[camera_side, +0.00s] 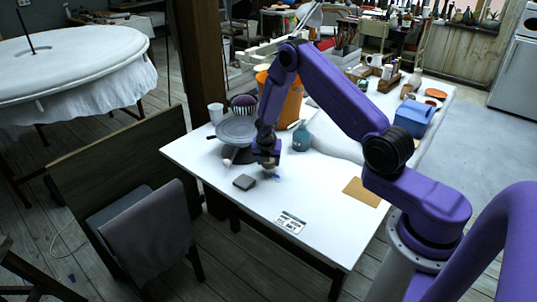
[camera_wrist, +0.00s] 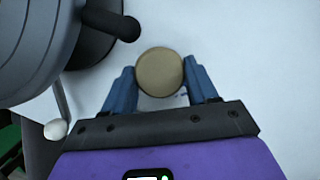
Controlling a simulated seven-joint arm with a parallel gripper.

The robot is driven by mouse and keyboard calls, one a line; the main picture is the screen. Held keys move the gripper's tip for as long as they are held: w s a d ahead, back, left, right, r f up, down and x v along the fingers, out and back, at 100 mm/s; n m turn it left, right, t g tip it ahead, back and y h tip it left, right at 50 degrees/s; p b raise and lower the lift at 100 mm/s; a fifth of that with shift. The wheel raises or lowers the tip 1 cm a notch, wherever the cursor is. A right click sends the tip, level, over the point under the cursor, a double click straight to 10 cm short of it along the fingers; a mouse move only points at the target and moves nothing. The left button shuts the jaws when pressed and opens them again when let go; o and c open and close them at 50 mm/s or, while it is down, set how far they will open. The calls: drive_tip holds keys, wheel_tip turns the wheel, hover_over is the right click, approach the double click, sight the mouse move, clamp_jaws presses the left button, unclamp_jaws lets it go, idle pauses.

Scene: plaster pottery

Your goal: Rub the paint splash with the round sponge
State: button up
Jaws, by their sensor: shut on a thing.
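My gripper (camera_side: 269,166) is low over the white table (camera_side: 215,168), with its fingers pointing down. In the wrist view my gripper (camera_wrist: 161,74) is shut on the round sponge (camera_wrist: 160,71), a tan disc between two blue fingers. In the side view the sponge (camera_side: 269,174) is a small tan patch under the fingers. The paint splash (camera_side: 277,178) is a small blue mark on the table right beside the sponge. In the wrist view only small blue specks of the splash (camera_wrist: 181,96) show, and the sponge or fingers may hide more. I cannot tell whether the sponge touches the table.
A grey round wheel-like device (camera_side: 236,130) stands close behind, with a dark knob (camera_wrist: 124,27) near the left finger. The front table is mostly clear.

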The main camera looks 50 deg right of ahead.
sight(285, 179)
drive_tip(key=shift+f, duration=0.85)
drive_tip(key=shift+s+f, duration=0.5)
drive_tip(key=shift+s, duration=3.3)
drive_tip(key=shift+w, duration=3.95)
drive_tip(key=shift+s+r, duration=0.15)
drive_tip(key=shift+r, duration=3.85)
